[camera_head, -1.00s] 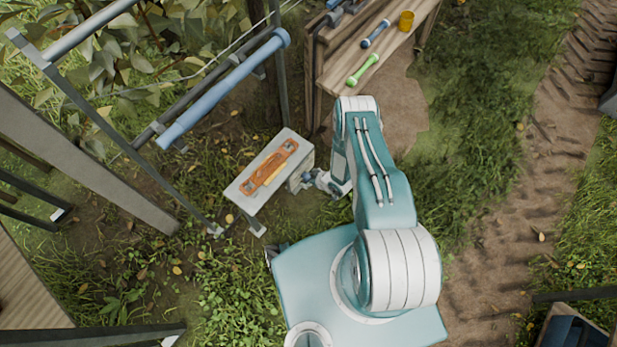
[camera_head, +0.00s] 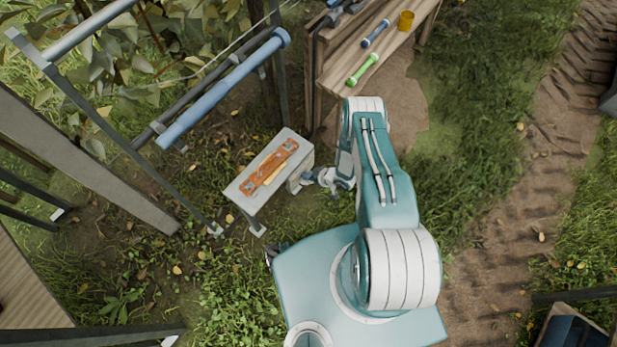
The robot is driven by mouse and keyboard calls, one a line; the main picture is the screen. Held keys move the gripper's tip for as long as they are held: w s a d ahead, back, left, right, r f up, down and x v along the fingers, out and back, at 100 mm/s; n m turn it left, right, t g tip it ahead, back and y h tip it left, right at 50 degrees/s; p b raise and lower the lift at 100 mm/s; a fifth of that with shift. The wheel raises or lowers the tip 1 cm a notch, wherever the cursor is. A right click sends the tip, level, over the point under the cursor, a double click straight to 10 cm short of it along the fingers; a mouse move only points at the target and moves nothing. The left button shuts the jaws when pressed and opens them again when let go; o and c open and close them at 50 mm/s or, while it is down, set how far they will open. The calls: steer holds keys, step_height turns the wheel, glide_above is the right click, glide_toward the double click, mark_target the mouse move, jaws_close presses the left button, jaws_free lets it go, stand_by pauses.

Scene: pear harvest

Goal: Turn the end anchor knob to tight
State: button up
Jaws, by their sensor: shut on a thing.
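A pale grey box-like stand (camera_head: 236,191) carries an orange-brown fitting (camera_head: 269,168) on its top, with a yellow strip beside it. My gripper (camera_head: 306,180) is at the right end of this stand, low beside its side face, and is shut on the end anchor knob there. The knob is small and mostly hidden by the fingers, so its turn position cannot be read. My arm comes down to it from the right.
A wooden bench (camera_head: 334,84) at the top holds a green tool (camera_head: 362,70), a blue-and-dark tool (camera_head: 376,33) and a yellow cup (camera_head: 406,20). A blue roller (camera_head: 222,91) and metal posts stand to the left. Grass to the right is open.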

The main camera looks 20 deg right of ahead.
steer(key=m+g+y, duration=0.1)
steer(key=m+y, duration=0.1)
steer(key=y, duration=0.1)
steer(key=shift+w+d+f+g+y, duration=0.1)
steer(key=shift+d+g+y, duration=0.05)
steer(key=shift+g+y, duration=0.2)
steer(key=shift+m+g+y, duration=0.45)
steer(key=shift+m+y, duration=0.35)
steer(key=shift+y, duration=0.15)
steer(key=shift+w, duration=0.1)
steer(key=shift+d, duration=0.1)
steer(key=o, duration=1.1)
steer(key=shift+o, duration=0.2)
steer(key=v, duration=1.2)
steer(key=shift+f, duration=0.2)
steer(key=shift+w, duration=0.1)
